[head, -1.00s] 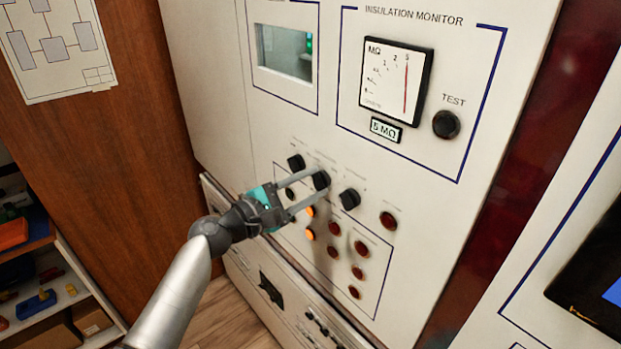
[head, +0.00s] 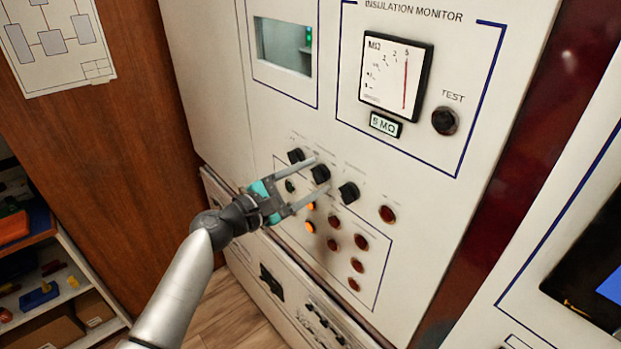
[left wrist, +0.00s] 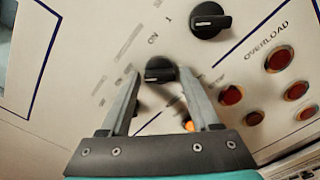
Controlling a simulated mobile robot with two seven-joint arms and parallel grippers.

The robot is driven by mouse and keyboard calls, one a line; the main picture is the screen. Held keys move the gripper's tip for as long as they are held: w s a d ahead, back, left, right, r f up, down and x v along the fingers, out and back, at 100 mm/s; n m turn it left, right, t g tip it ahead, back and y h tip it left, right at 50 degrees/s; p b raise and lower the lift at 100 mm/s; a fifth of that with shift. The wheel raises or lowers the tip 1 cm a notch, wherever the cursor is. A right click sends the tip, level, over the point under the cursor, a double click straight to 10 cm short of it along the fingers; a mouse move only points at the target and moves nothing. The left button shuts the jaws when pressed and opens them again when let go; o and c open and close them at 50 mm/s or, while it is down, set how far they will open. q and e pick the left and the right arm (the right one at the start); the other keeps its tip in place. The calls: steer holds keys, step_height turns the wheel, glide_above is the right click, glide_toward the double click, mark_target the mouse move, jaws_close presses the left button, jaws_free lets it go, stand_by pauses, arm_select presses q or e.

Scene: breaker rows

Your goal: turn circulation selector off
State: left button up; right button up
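Three black rotary knobs sit in a slanting row on the white cabinet panel: a left knob (head: 296,156), a middle knob (head: 320,173) and a right knob (head: 348,192). Their name labels are too small to read, so I cannot tell by text which is the circulation selector. My left gripper (head: 321,175) reaches in from the left, its two fingers on either side of the middle knob. In the left wrist view, this middle knob (left wrist: 160,69) lies between the fingertips (left wrist: 159,75), with small gaps seeming to remain. My right gripper is out of view.
Several red and lit orange round lamps, such as a red lamp (head: 361,242) and an orange lamp (head: 310,228), lie below the knobs. An insulation monitor meter (head: 396,75) and a black test button (head: 444,121) are above. A shelf (head: 60,245) stands at lower left.

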arm_select(q)
steer(key=shift+o, duration=0.8)
steer(key=shift+s+a, duration=0.1)
steer(key=b+v, duration=0.3)
steer(key=v, duration=1.2)
